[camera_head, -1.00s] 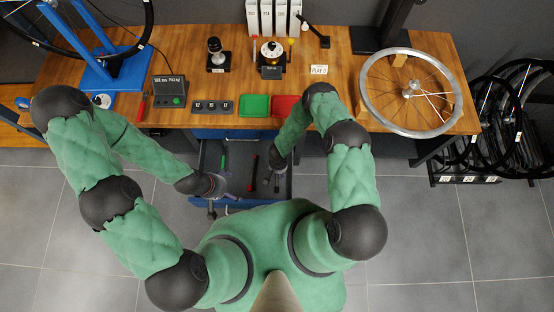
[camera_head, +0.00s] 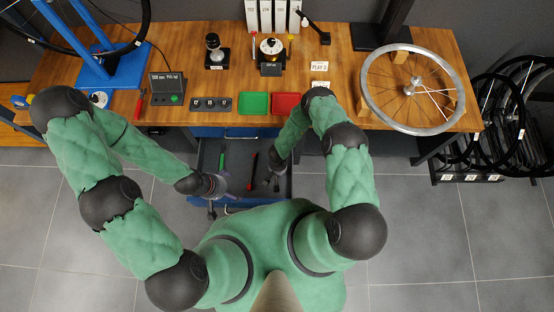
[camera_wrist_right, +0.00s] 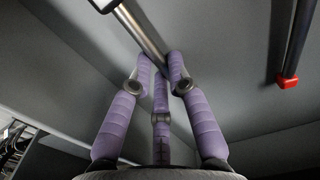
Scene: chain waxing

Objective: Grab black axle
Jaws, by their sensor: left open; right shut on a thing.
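My right gripper (camera_wrist_right: 160,75) has its purple fingers closed around a dark grey, shiny rod (camera_wrist_right: 140,30), which looks like the black axle. The rod runs from the fingertips to the top edge of the right wrist view. In the head view my right gripper (camera_head: 273,181) is over the right side of the open drawer (camera_head: 237,146), and the rod cannot be made out there. My left gripper (camera_head: 217,188) is open at the drawer's front left, apart from the right one.
In the drawer lie a green tool (camera_head: 222,159) and a black-and-red tool (camera_head: 254,164); its red end (camera_wrist_right: 288,81) shows right of the right fingers. The bench above holds green (camera_head: 254,103) and red (camera_head: 286,103) trays and a spoked wheel (camera_head: 370,88).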

